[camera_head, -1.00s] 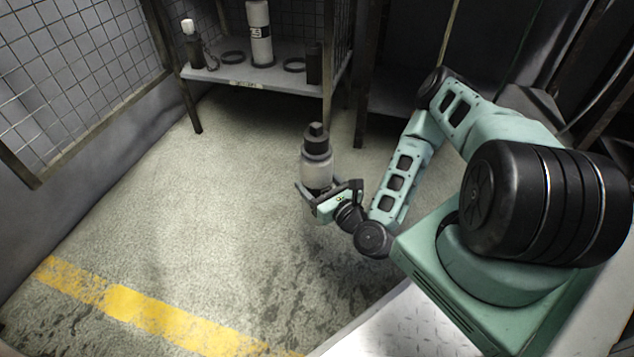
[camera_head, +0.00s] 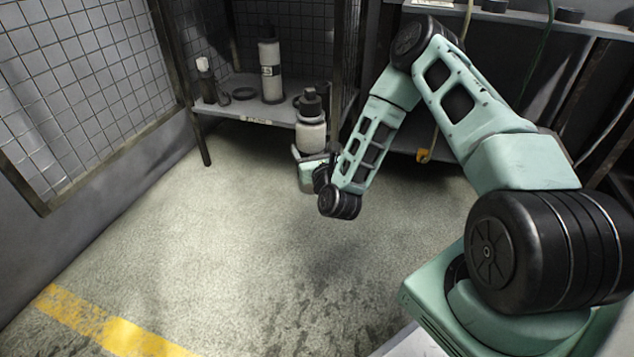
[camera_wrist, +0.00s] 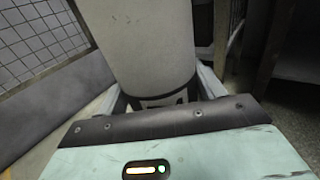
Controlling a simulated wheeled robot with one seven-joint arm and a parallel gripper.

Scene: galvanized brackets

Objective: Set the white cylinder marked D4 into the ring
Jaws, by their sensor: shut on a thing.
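My gripper (camera_head: 314,158) is shut on a white cylinder (camera_head: 311,136) with a black cap and holds it upright in front of the shelf's right part. In the wrist view the white cylinder (camera_wrist: 150,45) stands between the fingers, with a dark label band low on it; I cannot read its marking. A black ring (camera_head: 244,93) lies flat on the shelf, left of a tall white cylinder. A second ring seen earlier right of that cylinder is now mostly hidden behind the held cylinder's cap.
The grey shelf (camera_head: 228,107) carries the tall white cylinder (camera_head: 269,57) with a dark label and a dark bottle with a white top (camera_head: 205,84). Mesh panels and dark posts close in the shelf. The floor in front is clear.

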